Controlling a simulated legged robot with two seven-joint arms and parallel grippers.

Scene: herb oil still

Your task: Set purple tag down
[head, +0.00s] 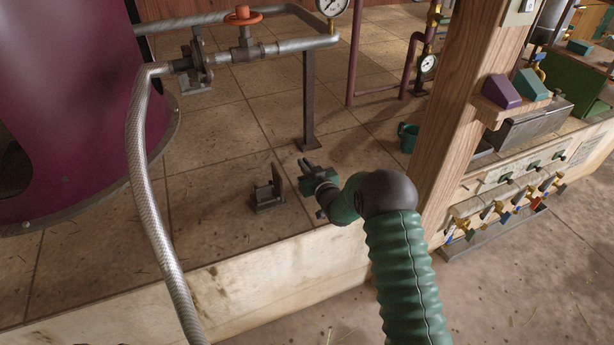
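My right gripper (308,172) is over the front part of the raised tiled floor, at the end of my green sleeved arm. Its dark fingers are small and point left and away. I cannot tell whether they are open or shut, and no purple tag shows clearly in them. A small grey metal bracket (268,192) with an upright plate stands just left of it. A purple wedge-shaped piece (501,91) sits on a wooden ledge on the post; I cannot tell whether it is the tag. My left gripper is not in view.
A wooden post (461,110) rises right of my arm. A large purple vessel (62,100) fills the left, with a braided hose (142,150) beside it. An orange-handled valve (243,20) is behind. Several taps (500,207) line the lower right wall. The tiles left of the bracket are clear.

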